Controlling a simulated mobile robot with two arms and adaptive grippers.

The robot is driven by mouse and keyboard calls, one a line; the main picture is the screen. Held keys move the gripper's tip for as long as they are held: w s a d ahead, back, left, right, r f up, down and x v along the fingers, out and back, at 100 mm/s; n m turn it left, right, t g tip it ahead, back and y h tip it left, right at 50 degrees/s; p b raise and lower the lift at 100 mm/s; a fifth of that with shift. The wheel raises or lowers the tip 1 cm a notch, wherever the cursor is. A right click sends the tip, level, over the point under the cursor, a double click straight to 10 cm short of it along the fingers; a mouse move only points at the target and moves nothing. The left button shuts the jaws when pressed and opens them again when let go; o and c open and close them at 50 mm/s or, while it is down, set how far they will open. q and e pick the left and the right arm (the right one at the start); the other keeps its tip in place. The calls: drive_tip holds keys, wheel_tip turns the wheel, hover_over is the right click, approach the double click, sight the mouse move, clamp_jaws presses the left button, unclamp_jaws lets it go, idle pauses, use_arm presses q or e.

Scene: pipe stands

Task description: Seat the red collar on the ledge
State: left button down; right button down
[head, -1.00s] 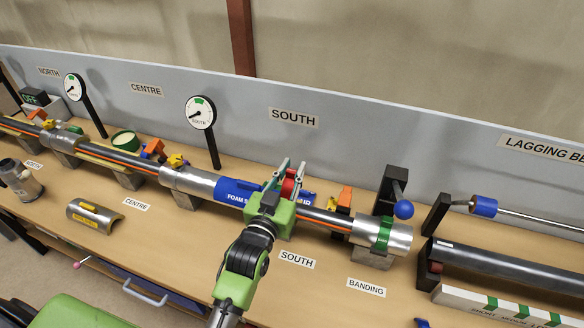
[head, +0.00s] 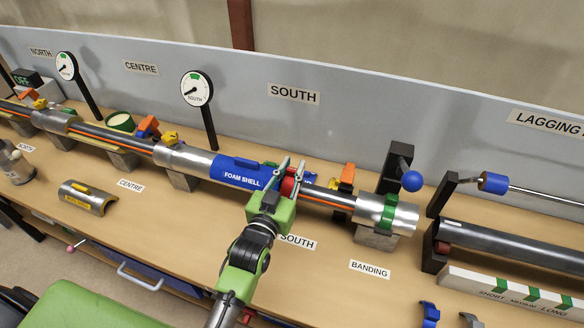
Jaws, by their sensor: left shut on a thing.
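My left gripper (head: 288,178) reaches in from the bottom of the head view, its two pale fingers upright around a red collar (head: 289,186). It is shut on the collar, which is partly hidden by the fingers and green gripper body. The collar is at the long dark pipe (head: 330,197), close to the right part of the blue foam shell (head: 235,172). I cannot tell whether it touches the pipe or shell. No ledge can be clearly made out. My right gripper is not in view.
A silver sleeve with a green band (head: 388,212) and a black post with a blue ball (head: 411,181) stand to the right. A gauge (head: 196,89) stands behind.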

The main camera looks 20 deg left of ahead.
use_arm(q)
drive_tip(key=shift+f, duration=0.15)
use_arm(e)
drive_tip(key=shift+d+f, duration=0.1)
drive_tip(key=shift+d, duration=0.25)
use_arm(q)
drive_tip(key=shift+f, duration=0.3)
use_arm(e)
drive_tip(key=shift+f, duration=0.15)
use_arm(q)
drive_tip(key=c, duration=1.8)
unclamp_jaws()
drive_tip(key=shift+o, duration=0.2)
drive_tip(key=shift+s, duration=0.15)
drive_tip(key=s, duration=1.1)
drive_tip(key=shift+s+a, duration=0.2)
drive_tip(key=shift+s, duration=0.15)
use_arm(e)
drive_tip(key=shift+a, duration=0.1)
